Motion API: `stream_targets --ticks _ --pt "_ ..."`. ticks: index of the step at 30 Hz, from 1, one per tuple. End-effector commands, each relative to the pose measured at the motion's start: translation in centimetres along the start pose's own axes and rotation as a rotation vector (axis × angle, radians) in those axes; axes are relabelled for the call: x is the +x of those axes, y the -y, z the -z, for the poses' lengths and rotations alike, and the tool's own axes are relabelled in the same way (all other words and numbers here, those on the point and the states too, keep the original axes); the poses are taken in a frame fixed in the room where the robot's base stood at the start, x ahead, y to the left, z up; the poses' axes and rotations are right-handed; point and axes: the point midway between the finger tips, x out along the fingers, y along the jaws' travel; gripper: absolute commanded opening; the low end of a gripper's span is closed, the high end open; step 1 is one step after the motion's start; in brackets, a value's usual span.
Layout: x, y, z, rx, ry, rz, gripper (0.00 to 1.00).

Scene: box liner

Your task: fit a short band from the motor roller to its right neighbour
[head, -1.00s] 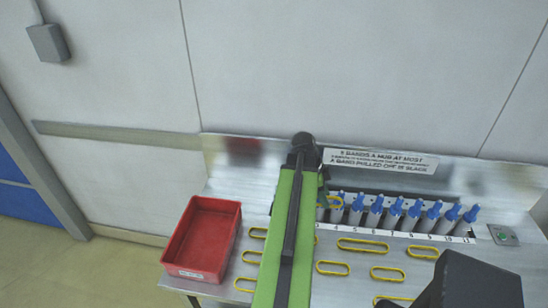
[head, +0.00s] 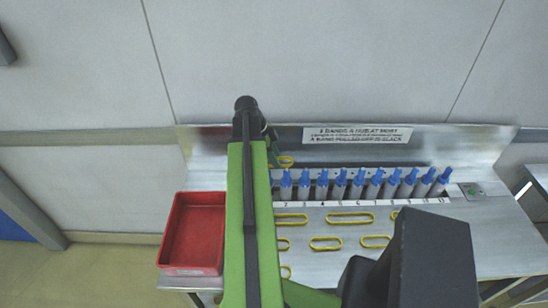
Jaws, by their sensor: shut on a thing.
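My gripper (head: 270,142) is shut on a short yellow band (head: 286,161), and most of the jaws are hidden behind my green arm. The band appears just above the blue hubs at the left end of the roller row; I cannot tell whether it touches any of them. The grey rollers (head: 322,188) stand in a row with blue hubs on top and a numbered strip (head: 395,202) along their front. My arm covers the far left of the row. I cannot tell which roller is the motor roller.
A red bin (head: 194,232), empty, sits left of my arm. Loose yellow bands, short (head: 326,244) and long (head: 350,217), lie on the metal bench (head: 440,222). A sign (head: 357,135) is on the back panel. A small green control plate (head: 472,191) is at the right.

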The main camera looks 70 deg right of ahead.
Motion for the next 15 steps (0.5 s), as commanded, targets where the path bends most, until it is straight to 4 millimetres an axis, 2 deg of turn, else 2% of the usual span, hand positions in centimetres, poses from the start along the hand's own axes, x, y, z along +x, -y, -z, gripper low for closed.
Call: stream_targets --ticks 1,15 --pt "0.8 0.0 -0.3 0.0 0.0 0.0 0.03" --pt "4.3 0.0 -1.8 -0.001 0.0 0.0 0.03"
